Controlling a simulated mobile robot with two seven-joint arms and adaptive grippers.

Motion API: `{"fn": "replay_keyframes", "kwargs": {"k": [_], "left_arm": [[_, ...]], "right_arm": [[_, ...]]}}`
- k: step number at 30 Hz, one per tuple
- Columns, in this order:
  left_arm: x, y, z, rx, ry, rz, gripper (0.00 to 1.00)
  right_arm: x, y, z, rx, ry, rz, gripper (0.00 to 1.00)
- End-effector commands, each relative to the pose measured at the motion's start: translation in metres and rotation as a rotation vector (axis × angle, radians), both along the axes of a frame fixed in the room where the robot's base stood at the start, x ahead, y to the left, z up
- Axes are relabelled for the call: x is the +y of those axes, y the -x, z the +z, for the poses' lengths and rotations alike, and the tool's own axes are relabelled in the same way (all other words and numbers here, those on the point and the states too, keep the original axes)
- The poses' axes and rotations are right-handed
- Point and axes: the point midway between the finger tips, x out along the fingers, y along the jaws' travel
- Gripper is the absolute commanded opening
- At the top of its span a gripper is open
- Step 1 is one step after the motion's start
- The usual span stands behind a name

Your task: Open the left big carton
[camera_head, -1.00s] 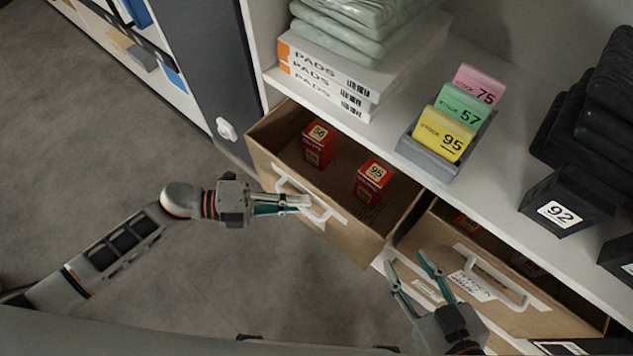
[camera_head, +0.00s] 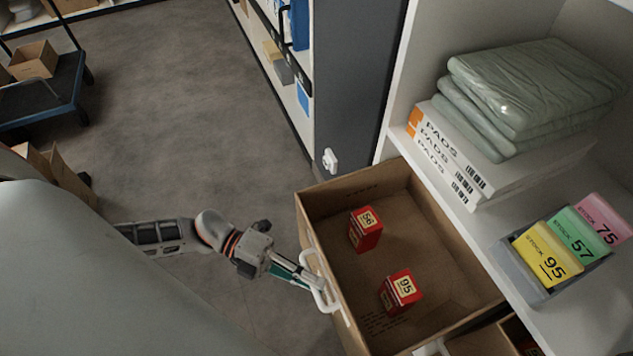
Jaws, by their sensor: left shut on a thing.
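The left big carton (camera_head: 375,184) is a brown, open-topped box pulled well out of the shelf, with its inside in full view. Two red boxes stand in it, one marked 56 (camera_head: 365,230) and one marked 95 (camera_head: 401,291). A white handle (camera_head: 313,267) is on the carton's front. My left gripper (camera_head: 306,281) is at this handle and shut on it. My right gripper is out of view.
A second carton (camera_head: 478,341) shows partly at the bottom right. The shelf above holds PADS boxes (camera_head: 450,160), folded green packs (camera_head: 530,85) and a grey tray of coloured cards (camera_head: 525,277). A blue cart (camera_head: 50,100) stands at the far left. Grey floor lies open between.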

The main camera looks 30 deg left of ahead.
Motion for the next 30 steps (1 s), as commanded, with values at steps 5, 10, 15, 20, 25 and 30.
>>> {"fn": "replay_keyframes", "kwargs": {"k": [5,10,15,20,25,30], "left_arm": [[0.001,-0.001,0.000,-0.001,-0.001,0.002,0.00],[0.001,-0.001,0.000,-0.001,-0.001,0.002,0.17],[0.000,-0.001,0.000,-0.001,-0.001,0.001,0.17],[0.006,0.000,0.000,0.001,-0.002,0.002,0.17],[0.030,0.004,0.003,0.003,-0.005,0.002,0.17],[0.065,0.009,0.008,0.002,-0.006,0.001,0.17]], "right_arm": [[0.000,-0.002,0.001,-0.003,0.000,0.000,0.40],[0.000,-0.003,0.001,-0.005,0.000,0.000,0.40],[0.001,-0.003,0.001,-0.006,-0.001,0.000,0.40],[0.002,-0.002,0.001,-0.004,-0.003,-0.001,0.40],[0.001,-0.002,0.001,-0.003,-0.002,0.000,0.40],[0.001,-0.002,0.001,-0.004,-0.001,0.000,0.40]]}}
